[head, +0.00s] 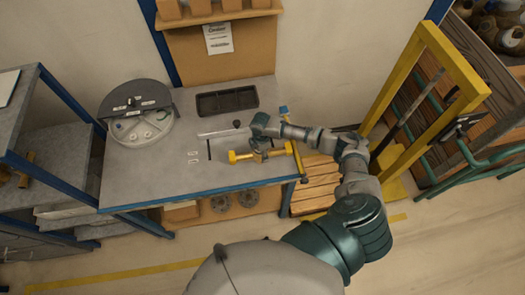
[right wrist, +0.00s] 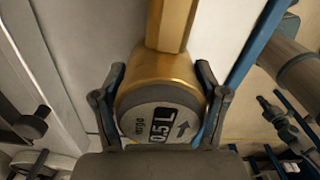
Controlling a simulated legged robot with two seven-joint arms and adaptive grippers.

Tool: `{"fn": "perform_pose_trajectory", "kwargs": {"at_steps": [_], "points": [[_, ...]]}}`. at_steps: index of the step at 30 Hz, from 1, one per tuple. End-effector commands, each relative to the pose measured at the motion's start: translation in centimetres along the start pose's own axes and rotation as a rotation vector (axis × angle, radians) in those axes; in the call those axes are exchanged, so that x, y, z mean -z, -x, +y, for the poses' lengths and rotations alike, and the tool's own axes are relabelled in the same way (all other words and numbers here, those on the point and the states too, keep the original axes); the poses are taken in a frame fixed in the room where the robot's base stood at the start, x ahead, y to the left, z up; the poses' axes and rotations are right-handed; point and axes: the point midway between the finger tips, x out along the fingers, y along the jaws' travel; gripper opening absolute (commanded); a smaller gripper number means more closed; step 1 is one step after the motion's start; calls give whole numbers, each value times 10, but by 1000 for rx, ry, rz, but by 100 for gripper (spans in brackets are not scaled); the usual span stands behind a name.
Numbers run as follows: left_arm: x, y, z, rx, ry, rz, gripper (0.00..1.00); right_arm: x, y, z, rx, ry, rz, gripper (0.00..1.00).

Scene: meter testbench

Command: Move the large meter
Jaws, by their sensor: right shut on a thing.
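The large meter (head: 240,157) is a yellow-gold pipe piece at the right part of the grey workbench top. It lies crosswise, near the bench's front right side. My right gripper (head: 258,147) is over its middle and shut on it. In the right wrist view the meter (right wrist: 160,118) shows a brass body and a round grey face with a label and an arrow. The two fingers of my right gripper (right wrist: 161,82) press on either side of that round body. I cannot tell whether the meter touches the bench. My left gripper is not in view.
On the workbench (head: 165,180) stand a round grey device (head: 140,118) at the left and a black tray (head: 227,101) at the back. A yellow upright post (head: 299,160) is close to the meter's right end. A yellow frame (head: 430,90) stands farther right.

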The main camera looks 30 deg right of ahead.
Motion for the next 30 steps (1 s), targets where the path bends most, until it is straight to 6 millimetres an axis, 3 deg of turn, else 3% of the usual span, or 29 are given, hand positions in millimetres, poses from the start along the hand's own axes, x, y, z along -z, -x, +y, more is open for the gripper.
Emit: {"fn": "perform_pose_trajectory", "kwargs": {"at_steps": [8,9,11,23,30], "points": [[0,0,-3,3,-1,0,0,-2,-1,-1,2,0,1,3],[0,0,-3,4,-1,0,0,-2,-1,-1,2,0,2,82],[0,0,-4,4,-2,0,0,-3,-1,-1,2,0,3,97],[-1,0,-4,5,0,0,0,-3,1,0,1,0,4,100],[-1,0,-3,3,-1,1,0,-4,37,1,-2,1,4,100]]}}
